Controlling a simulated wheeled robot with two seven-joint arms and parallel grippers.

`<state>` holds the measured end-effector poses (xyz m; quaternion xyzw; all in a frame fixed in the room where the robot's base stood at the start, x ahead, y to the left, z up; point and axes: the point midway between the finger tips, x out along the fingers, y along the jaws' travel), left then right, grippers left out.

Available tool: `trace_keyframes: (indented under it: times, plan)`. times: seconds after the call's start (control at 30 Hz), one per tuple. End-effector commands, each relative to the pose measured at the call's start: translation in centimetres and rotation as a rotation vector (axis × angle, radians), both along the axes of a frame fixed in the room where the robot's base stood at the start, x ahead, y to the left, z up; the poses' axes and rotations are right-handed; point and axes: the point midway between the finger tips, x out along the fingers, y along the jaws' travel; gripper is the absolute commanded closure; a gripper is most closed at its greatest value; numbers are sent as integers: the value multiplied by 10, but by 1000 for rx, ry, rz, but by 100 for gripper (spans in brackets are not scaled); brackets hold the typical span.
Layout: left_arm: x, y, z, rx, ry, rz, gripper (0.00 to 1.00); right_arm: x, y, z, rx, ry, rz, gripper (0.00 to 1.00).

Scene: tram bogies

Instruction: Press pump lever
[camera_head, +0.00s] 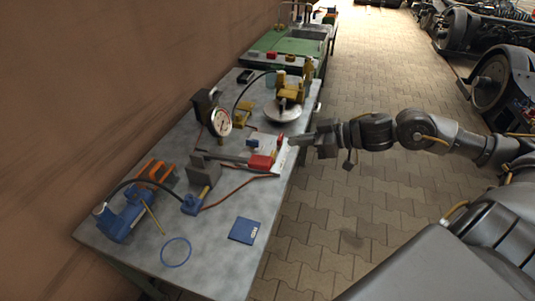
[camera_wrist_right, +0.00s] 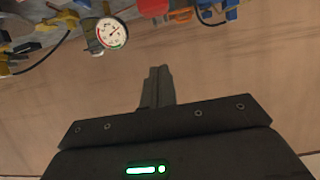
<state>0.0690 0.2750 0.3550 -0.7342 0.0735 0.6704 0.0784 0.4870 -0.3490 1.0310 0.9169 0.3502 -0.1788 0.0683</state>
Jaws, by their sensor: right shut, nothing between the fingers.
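A grey bar (camera_head: 232,157) with a red grip (camera_head: 260,162) runs from a grey block (camera_head: 203,170) on the workbench and looks like the pump lever. A blue hand tool or pump (camera_head: 125,217) with a black hose lies at the bench's near left. My right gripper (camera_head: 292,141) comes in from the right, shut and empty, at the bench's right edge near a small red upright part (camera_head: 279,141). I cannot tell if it touches anything. In the right wrist view my shut fingers (camera_wrist_right: 158,80) show clear of any object. My left gripper is not in view.
A round pressure gauge (camera_head: 221,122) stands behind the bar, and it also shows in the right wrist view (camera_wrist_right: 112,33). A yellow device on a round plate (camera_head: 282,114) stands farther back. A blue ring (camera_head: 176,252) and blue booklet (camera_head: 244,231) lie in front. The paved floor (camera_head: 375,200) is clear.

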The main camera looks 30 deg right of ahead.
Motion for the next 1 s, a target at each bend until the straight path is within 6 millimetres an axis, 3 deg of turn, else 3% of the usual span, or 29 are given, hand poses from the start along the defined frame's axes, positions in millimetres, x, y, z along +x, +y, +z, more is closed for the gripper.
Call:
trace_keyframes:
  times: [0.37, 0.73, 0.8, 1.0]
  plan:
    - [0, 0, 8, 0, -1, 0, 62, 19, 17, -6, 6, -5, 0, 100]
    - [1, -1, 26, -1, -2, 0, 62, 71, 64, -35, 5, -1, 0, 100]
    - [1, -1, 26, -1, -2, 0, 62, 68, 61, -51, 0, 7, -2, 100]
    - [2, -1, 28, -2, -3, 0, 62, 66, 58, -71, 0, 2, -2, 100]
